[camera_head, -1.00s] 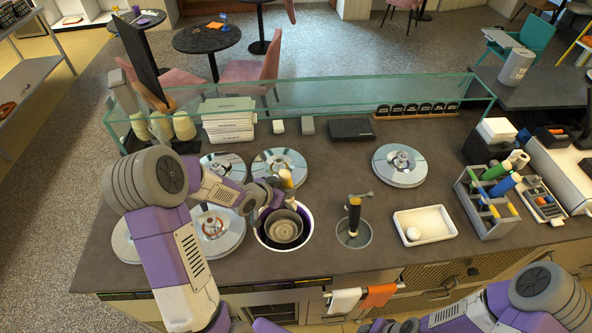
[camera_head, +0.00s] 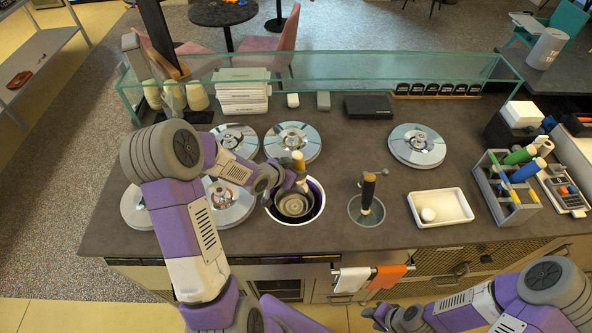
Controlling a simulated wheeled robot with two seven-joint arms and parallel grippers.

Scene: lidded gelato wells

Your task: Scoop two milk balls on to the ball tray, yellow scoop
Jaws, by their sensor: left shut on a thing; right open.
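The yellow scoop (camera_head: 298,161) stands with its yellow handle up over the open gelato well (camera_head: 320,212). My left gripper (camera_head: 292,178) is shut on it; the jaws are partly hidden by my own wrist. The scoop's lower end is at the well, and I cannot tell whether it touches the gelato. Inside the well is a grey-brown round tub (camera_head: 293,204). My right gripper (camera_head: 376,316) is open and empty at the bottom, in front of the counter.
A black-handled tool (camera_head: 368,188) stands in a small round well right of the open one. Steel-lidded wells (camera_head: 417,145) lie around. A rack (camera_head: 512,205) with green and blue handled scoops stands at the right. A glass guard (camera_head: 350,68) runs along the back.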

